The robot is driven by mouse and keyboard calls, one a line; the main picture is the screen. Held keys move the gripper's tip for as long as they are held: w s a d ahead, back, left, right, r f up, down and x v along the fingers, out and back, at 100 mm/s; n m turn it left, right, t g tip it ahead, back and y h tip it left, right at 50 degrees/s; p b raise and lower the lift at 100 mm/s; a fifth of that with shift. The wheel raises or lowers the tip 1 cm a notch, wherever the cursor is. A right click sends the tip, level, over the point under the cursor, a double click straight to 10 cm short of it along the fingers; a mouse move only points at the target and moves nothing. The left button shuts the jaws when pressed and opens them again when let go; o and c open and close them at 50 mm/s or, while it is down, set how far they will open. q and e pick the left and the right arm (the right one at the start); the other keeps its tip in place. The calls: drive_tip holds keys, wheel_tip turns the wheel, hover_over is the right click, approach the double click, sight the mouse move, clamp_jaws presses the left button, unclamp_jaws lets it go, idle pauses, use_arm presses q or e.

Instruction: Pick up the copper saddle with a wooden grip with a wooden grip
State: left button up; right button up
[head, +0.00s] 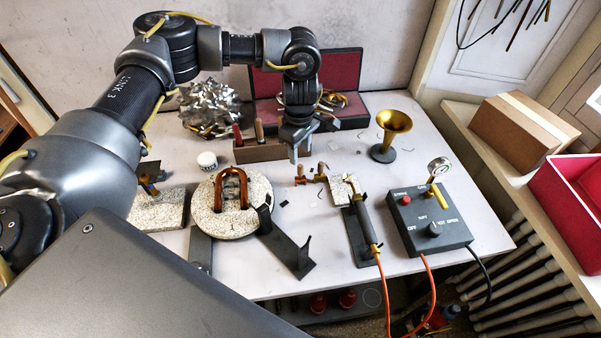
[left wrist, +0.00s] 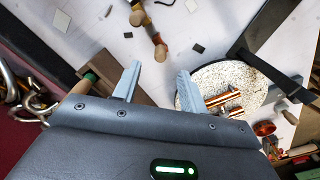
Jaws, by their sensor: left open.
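The small copper saddle with its wooden grip (head: 311,178) lies on the white table, right of the round speckled block, in the head view. In the left wrist view wooden-ended pieces, apparently the saddle and its grip (left wrist: 158,44), lie at the top, beyond my fingertips. My left gripper (head: 293,155) hangs pointing down, behind and slightly left of the saddle. In the left wrist view its two fingers (left wrist: 158,80) are apart with nothing between them. My right gripper is in neither view.
A wooden tool box (head: 262,151) stands close beside my left gripper. The round block (head: 245,218) bears a bent copper tube (head: 231,188). A torch (head: 365,215) on a dark stand, a control box (head: 431,226) and a brass horn bell (head: 393,126) stand to the right.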

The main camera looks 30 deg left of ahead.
sight(300, 165)
use_arm(q)
wheel_tip(300, 165, down, 2)
drive_tip(key=shift+w+f, duration=0.1)
drive_tip(key=shift+w, duration=0.05)
drive_tip(key=shift+f+p, duration=0.2)
drive_tip(key=shift+p, duration=0.35)
wheel_tip(300, 165, down, 5)
drive_tip(key=shift+r+p, duration=0.1)
drive_tip(key=shift+p, duration=1.05)
clamp_jaws()
